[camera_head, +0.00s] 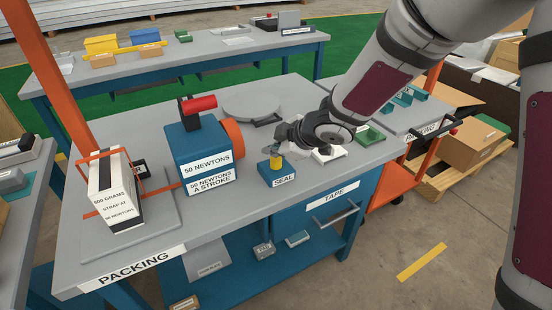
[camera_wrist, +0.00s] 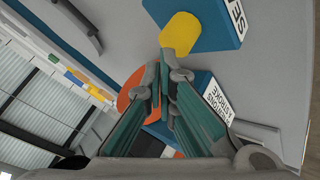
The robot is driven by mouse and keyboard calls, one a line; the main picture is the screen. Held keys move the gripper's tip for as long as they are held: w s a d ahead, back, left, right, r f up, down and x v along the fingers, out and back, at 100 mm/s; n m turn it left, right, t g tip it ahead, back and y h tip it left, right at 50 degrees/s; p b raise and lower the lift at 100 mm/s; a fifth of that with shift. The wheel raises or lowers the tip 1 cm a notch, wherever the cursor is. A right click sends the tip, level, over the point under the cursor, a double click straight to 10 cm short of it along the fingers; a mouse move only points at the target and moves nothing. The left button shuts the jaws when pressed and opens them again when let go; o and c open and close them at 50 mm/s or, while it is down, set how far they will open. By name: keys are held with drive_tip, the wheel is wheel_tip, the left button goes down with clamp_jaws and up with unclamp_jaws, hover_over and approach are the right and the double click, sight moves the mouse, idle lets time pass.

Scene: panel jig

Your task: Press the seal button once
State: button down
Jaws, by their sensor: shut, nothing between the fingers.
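The seal button is a yellow cylinder (camera_head: 275,163) on top of a small blue box labelled SEAL (camera_head: 280,178), near the front of the packing table. In the wrist view the yellow button (camera_wrist: 181,33) and its blue box (camera_wrist: 222,25) are at the top. My gripper (camera_head: 275,147) is just above the button in the head view, its fingers closed together. In the wrist view my fingertips (camera_wrist: 163,62) are close to the button's edge; I cannot tell whether they touch it.
A blue tensioner box labelled 50 NEWTONS (camera_head: 203,152), with a red handle and orange wheel, stands to the left. A strapped white package (camera_head: 113,189) is further left. A round grey plate (camera_head: 250,106) lies behind. A TAPE drawer (camera_head: 335,195) is below the tabletop (camera_head: 240,205).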

sight(274, 160)
drive_tip(key=shift+f+b, duration=0.8)
drive_tip(key=shift+b, duration=0.05)
idle(0.7)
drive_tip(key=shift+r, duration=0.15)
idle(0.3)
drive_tip(key=shift+r+p, duration=1.1)
drive_tip(key=shift+p, duration=0.45)
drive_tip(key=shift+r, duration=0.1)
wheel_tip(274, 160, up, 5)
drive_tip(key=p, duration=0.6)
drive_tip(key=shift+p, duration=0.35)
